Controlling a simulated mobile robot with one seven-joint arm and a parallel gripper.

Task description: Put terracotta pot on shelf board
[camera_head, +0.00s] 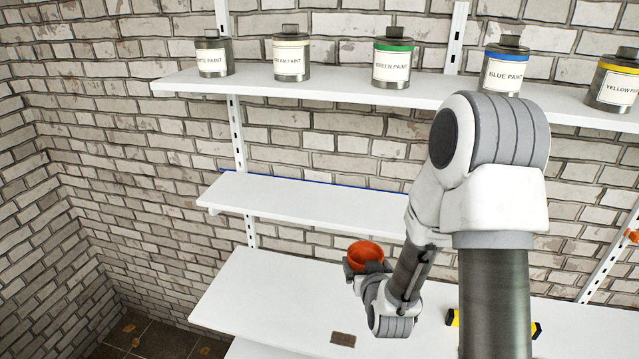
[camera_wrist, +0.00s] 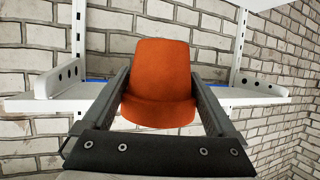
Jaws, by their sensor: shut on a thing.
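The terracotta pot (camera_head: 366,253) is orange and round, with its open top showing in the head view. My gripper (camera_head: 366,267) is shut on it and holds it up in front of the wall unit. In the wrist view the pot (camera_wrist: 160,80) sits between the two fingers of my gripper (camera_wrist: 160,95). The white shelf board (camera_head: 300,203) is the middle level, behind the pot and bare where it shows. It also shows in the wrist view (camera_wrist: 65,100) behind the pot. My arm hides its right part in the head view.
Several paint cans, such as the green one (camera_head: 393,64), stand on the upper shelf (camera_head: 300,83). Below is a wide white worktop (camera_head: 270,300) with a small brown block (camera_head: 343,339) and a yellow and black tool (camera_head: 453,318). A brick wall stands behind and at left.

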